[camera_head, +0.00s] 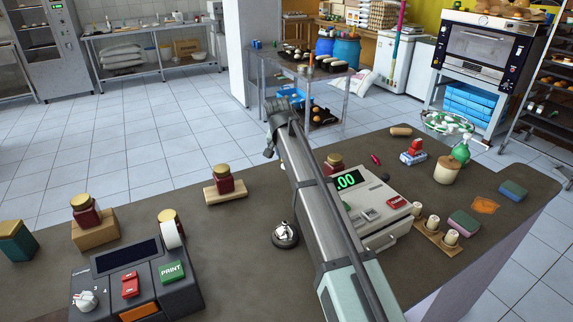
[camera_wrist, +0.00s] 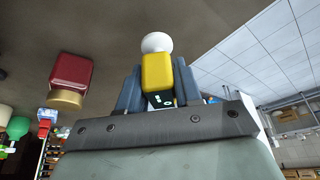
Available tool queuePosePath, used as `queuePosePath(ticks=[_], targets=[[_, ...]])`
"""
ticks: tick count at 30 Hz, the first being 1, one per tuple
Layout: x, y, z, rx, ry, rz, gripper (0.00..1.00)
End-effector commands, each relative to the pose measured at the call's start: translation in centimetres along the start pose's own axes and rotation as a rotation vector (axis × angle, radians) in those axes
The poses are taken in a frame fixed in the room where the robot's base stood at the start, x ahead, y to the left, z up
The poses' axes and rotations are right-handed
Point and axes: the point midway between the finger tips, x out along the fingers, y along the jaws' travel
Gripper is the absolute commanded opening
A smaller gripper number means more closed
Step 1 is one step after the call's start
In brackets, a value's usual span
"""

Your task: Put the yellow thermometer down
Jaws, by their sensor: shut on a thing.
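The yellow thermometer (camera_wrist: 158,72) is between the fingers of my gripper (camera_wrist: 158,82) in the wrist view. It has a yellow body, a white rounded end pointing away from the palm, and a dark patch with pale marks near the palm. My gripper is shut on it. The grey-brown counter (camera_wrist: 110,20) fills the top left of that view; whether the thermometer touches it I cannot tell. In the head view my arm crosses the counter (camera_head: 255,222), and I cannot make out the gripper or the thermometer there.
A red jar with a gold lid (camera_wrist: 72,82) stands close beside my gripper in the wrist view. In the head view, a scale with a green display (camera_head: 372,205), a silver bell (camera_head: 286,234), a jar on a board (camera_head: 224,180) and a label printer (camera_head: 135,280) stand around my arm.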

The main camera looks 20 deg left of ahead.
Motion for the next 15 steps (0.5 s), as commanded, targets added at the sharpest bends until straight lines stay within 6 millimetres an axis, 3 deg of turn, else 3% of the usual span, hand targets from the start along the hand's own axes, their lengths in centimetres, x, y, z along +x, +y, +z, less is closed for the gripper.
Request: queuePosePath(ticks=[10, 15], targets=[[3.2, 0.1, 1.4, 0.001, -0.001, 0.001, 0.02], [3.6, 0.0, 1.5, 0.001, 0.0, 0.0, 0.02]])
